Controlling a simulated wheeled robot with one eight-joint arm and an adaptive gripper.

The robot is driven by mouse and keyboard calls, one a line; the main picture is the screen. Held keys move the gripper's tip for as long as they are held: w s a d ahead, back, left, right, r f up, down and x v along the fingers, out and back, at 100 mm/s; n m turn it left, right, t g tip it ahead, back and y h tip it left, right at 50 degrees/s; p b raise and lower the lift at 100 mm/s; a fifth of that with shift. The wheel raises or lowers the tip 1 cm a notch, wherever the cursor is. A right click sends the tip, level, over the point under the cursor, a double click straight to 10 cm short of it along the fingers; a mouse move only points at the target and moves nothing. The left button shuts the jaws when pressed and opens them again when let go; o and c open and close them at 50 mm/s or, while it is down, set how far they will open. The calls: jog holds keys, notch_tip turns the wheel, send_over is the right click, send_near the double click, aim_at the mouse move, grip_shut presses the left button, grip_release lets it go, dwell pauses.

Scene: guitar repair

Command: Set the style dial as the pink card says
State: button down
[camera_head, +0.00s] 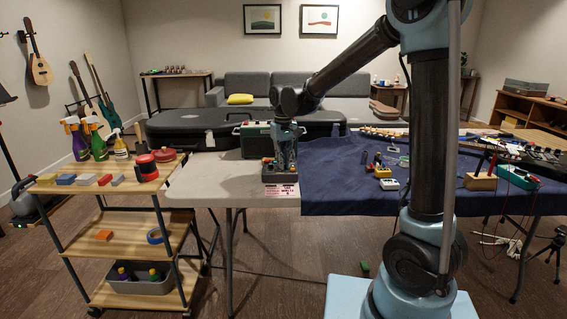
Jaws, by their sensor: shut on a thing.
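My gripper (284,165) points straight down at a small dark grey device (270,173) near the front edge of the pale table. It is shut on what appears to be the style dial on top of that device. The fingers hide the dial, so its setting cannot be read. A small reddish part shows on the device's left side.
A dark green box (256,140) stands close behind my gripper, with a long black case (190,121) behind. Right of the device, a blue cloth (330,185) carries small pedals and tools. A wooden cart (110,185) with bottles and blocks stands left. The pale table's left part is clear.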

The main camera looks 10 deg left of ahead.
dwell(0.5)
jog(key=c, duration=1.6)
grip_release()
jog(key=shift+r, duration=0.1)
notch_tip(320, 180, up, 12)
jog(key=shift+w+f, duration=0.1)
jog(key=shift+f, duration=0.05)
jog(key=shift+o, duration=0.2)
